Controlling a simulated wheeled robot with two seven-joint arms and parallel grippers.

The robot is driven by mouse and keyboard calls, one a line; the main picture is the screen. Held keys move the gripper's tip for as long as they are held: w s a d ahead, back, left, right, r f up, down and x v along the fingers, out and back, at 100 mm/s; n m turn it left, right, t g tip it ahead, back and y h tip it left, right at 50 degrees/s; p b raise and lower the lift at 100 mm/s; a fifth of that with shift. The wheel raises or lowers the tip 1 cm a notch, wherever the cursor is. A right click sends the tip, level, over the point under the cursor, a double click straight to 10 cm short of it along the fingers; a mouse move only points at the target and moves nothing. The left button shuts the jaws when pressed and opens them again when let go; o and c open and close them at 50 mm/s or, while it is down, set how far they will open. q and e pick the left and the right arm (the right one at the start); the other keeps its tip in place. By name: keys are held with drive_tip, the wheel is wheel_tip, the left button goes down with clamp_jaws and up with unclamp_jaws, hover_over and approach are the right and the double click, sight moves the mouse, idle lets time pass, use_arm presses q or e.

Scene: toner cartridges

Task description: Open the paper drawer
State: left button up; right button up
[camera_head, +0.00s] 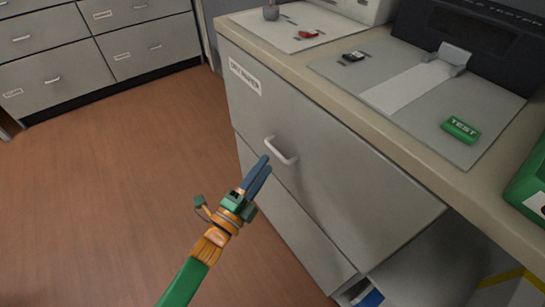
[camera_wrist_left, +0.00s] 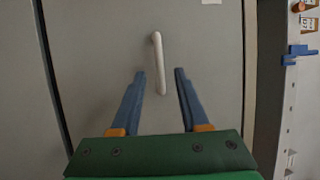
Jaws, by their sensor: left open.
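The paper drawer (camera_head: 325,150) is the large grey upper front of the cabinet under the counter, and it is shut. Its pale bar handle (camera_head: 281,151) sticks out from the front. My left gripper (camera_head: 263,163) is in front of the drawer, with its blue fingers close to the handle in the head view. In the left wrist view the fingers of the left gripper (camera_wrist_left: 160,75) are apart and empty, and the handle (camera_wrist_left: 159,62) stands between and beyond their tips. I see no contact with the handle. My right gripper is not in view.
On the counter (camera_head: 300,75) lie a green TEST button (camera_head: 460,130), a small black item (camera_head: 353,56) and a red item (camera_head: 309,34). A dark printer (camera_head: 475,35) stands at the back. Grey drawers (camera_head: 55,75) line the far left. The brown floor (camera_head: 110,170) is clear.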

use_arm(q)
drive_tip(key=x, duration=0.4)
drive_tip(key=shift+w+d+b, duration=0.2)
drive_tip(key=shift+w+b, duration=0.1)
clamp_jaws()
idle(1.1)
